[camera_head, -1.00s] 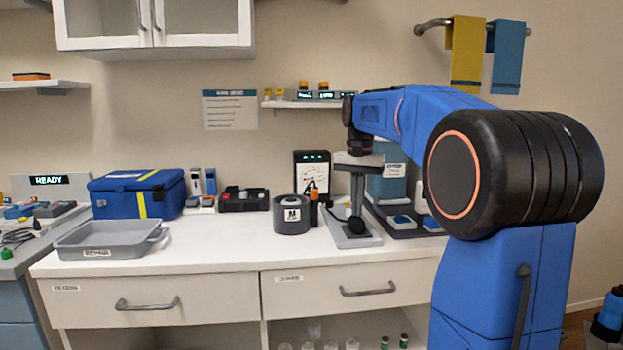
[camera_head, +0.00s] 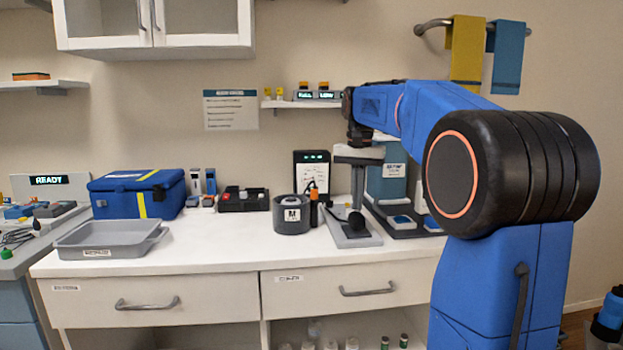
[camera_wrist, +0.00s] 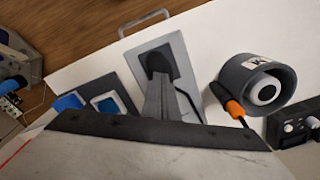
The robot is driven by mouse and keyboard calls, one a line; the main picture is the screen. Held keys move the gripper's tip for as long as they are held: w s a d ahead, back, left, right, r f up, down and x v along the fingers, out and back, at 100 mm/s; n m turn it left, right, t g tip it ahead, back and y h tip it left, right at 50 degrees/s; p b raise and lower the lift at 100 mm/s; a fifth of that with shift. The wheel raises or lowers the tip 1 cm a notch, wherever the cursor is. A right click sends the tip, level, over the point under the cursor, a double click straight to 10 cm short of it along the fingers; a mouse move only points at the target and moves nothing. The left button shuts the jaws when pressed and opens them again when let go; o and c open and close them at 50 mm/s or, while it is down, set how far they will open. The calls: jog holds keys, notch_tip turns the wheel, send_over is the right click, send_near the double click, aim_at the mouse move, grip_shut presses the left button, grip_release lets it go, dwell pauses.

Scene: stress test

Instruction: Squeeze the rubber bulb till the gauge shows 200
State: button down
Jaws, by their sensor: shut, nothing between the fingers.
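The black rubber bulb (camera_head: 356,220) sits on a grey plate (camera_head: 367,241) on the white counter, with a thin dark tube leading left. My gripper (camera_head: 357,205) points down just above the bulb, its fingers shut. Whether the tips touch the bulb cannot be told. In the wrist view the shut fingers (camera_wrist: 158,92) reach over the grey plate (camera_wrist: 184,66); a dark shape at their ends cannot be told apart as bulb or fingertips. A black upright panel (camera_head: 312,172) with small green marks and a white face looks like the gauge; its reading is too small to read.
A dark tray with blue-topped blocks (camera_head: 403,221) lies right. A grey tray (camera_head: 80,240) and blue case (camera_head: 125,195) stand far left. The middle-front counter is clear.

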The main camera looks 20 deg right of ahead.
jog(key=shift+f, duration=0.1)
dwell(1.1)
dwell(0.4)
jog(key=shift+f, duration=0.95)
jog(key=shift+r, duration=1.05)
jog(key=shift+f, duration=0.1)
